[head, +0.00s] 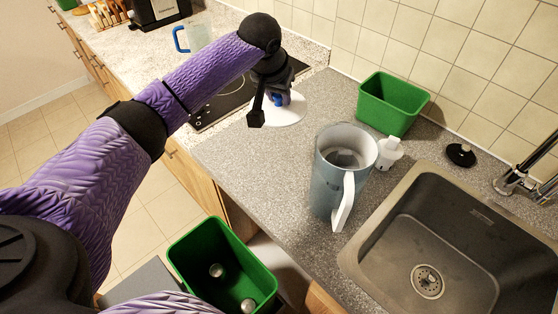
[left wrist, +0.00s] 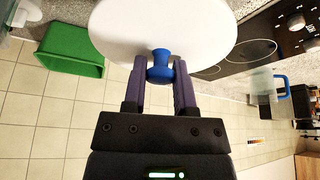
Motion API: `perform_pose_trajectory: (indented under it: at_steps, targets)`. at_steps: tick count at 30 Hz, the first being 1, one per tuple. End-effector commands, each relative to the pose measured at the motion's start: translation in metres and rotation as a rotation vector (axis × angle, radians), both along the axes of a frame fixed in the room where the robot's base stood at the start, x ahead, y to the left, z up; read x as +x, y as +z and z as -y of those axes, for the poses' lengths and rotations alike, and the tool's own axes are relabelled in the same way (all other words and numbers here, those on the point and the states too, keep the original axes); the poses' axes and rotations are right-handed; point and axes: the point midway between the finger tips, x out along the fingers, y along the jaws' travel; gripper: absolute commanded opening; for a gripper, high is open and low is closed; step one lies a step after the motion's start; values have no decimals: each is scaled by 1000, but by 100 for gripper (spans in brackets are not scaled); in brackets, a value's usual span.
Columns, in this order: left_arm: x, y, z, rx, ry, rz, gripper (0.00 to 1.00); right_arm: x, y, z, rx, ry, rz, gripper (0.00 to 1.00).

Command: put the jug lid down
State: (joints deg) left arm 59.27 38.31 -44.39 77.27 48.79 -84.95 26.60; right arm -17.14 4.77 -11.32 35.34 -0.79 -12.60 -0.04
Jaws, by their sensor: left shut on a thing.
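The jug lid (head: 291,113) is a white disc with a blue knob (left wrist: 161,66). It is level over the grey counter, beside the hob; I cannot tell whether it touches the counter. My left gripper (head: 272,100) is above the lid, shut on its knob. The left wrist view shows the lid (left wrist: 165,25) beyond my fingertips (left wrist: 160,74). The jug (head: 331,185) is blue-grey with a white handle and stands upright, open-topped, near the sink, to the right of the lid. My right gripper is not in the picture.
A green bin (head: 391,104) stands by the tiled wall, with a small white bottle (head: 389,153) near it. The sink (head: 430,240) is at the right. Another green bin (head: 222,262) is below the counter edge. A blue-handled clear jug (head: 198,34) stands beyond the hob (head: 232,98).

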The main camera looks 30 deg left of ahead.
Motion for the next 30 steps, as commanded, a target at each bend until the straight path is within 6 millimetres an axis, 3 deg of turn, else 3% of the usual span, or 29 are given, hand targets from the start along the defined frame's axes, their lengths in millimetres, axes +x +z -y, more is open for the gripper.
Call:
perform_pose_trajectory:
  at_steps: [1,12,14,27,30]
  targets:
    - [0,-16,0,0,0,-3,0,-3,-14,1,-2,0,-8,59]
    - [1,-77,0,0,0,-17,0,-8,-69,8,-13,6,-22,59]
    - [1,-84,0,0,0,-19,0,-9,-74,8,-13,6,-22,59]
    - [1,-176,0,1,1,-22,0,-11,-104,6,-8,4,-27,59]
    - [1,-182,0,0,0,-19,0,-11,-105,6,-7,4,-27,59]
